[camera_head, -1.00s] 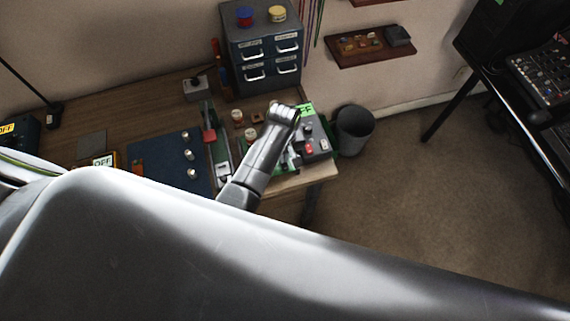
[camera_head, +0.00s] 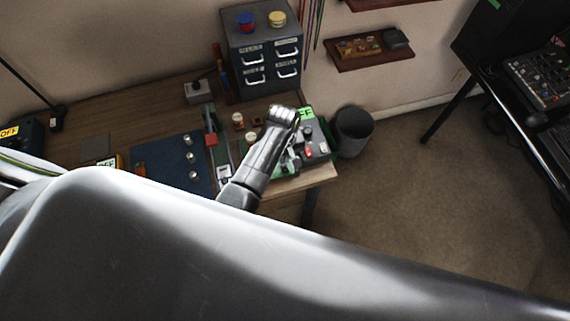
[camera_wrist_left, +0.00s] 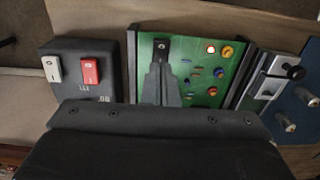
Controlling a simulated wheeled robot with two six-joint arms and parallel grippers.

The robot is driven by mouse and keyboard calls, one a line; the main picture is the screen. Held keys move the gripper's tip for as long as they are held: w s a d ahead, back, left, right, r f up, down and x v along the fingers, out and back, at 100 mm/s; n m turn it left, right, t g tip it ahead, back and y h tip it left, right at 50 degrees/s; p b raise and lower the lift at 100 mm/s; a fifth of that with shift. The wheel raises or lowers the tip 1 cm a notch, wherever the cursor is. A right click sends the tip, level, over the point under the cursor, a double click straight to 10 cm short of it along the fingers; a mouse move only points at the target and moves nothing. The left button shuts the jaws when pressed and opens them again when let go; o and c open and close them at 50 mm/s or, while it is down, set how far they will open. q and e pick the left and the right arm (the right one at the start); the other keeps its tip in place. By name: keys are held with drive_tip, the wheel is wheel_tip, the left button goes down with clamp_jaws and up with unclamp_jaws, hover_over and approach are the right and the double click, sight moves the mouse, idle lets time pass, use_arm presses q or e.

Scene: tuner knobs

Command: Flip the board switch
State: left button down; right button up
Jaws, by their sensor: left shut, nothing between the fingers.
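The green circuit board (camera_wrist_left: 196,80) lies in the middle of the left wrist view, with coloured round parts and one lit orange lamp (camera_wrist_left: 211,49). A dark switch (camera_wrist_left: 162,46) with a small light spot stands on the board's left part. My left gripper (camera_wrist_left: 161,66) is shut and empty, with its fingertips at or just over the near side of this switch; I cannot tell whether they touch. In the head view my left gripper (camera_head: 291,160) is partly hidden by my own wrist, which also covers much of the board. My right gripper is not in view.
A dark box with white and red rockers (camera_wrist_left: 90,70) stands left of the board in the wrist view. A metal latch device (camera_wrist_left: 270,78) stands close on its right. In the head view, a drawer cabinet (camera_head: 262,60) stands behind and a bin (camera_head: 353,132) to the right.

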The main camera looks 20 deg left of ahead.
use_arm(q)
drive_tip(key=shift+r, duration=2.45)
